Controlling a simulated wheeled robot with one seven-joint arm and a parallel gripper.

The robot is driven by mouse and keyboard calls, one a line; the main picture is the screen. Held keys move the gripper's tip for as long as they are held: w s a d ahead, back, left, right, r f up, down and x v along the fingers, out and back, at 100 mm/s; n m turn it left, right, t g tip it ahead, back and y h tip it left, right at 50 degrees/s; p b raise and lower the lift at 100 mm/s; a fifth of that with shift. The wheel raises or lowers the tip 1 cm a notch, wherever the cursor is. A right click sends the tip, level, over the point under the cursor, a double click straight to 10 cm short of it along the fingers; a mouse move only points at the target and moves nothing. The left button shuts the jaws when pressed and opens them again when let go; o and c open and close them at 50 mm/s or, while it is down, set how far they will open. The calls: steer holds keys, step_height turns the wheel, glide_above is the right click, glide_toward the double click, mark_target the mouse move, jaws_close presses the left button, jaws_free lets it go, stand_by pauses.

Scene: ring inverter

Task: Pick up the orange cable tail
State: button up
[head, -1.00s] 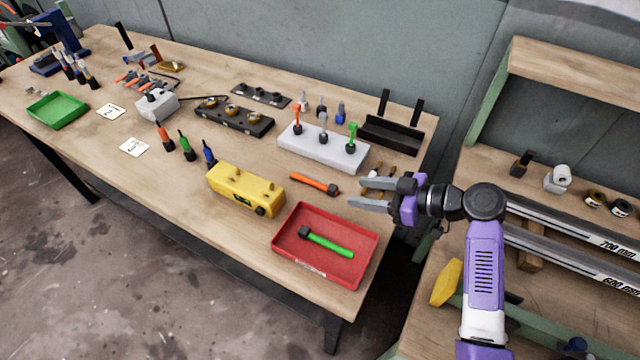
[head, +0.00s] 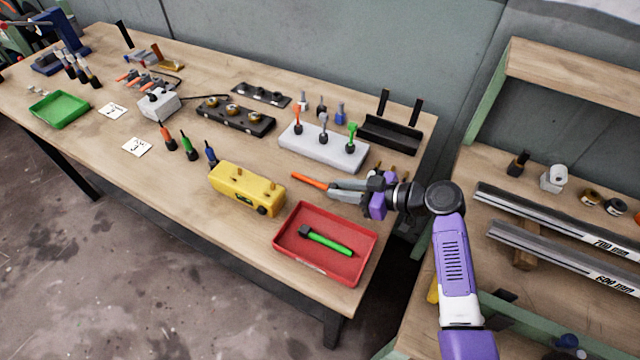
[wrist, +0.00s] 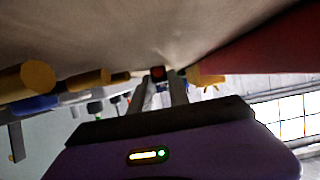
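The orange cable tail (head: 309,180) lies on the wooden table behind the red tray; its dark right end is now mostly hidden by my gripper. My gripper (head: 332,190) reaches in from the right, its two grey fingers apart and pointing left at the tail's right end. In the wrist view, a dark end with a reddish face (wrist: 157,72) shows just beyond and between the fingertips (wrist: 159,82); it appears to be the tail. I cannot tell whether the fingers touch it.
The red tray (head: 287,252) with a green cable tail (head: 328,243) stands just in front of my gripper. A yellow box (head: 246,189) is to the left. A light grey block (head: 322,150) with upright coloured connectors and a black holder (head: 391,134) stand behind.

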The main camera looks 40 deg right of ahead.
jaws_close()
steer(key=shift+r, duration=0.1)
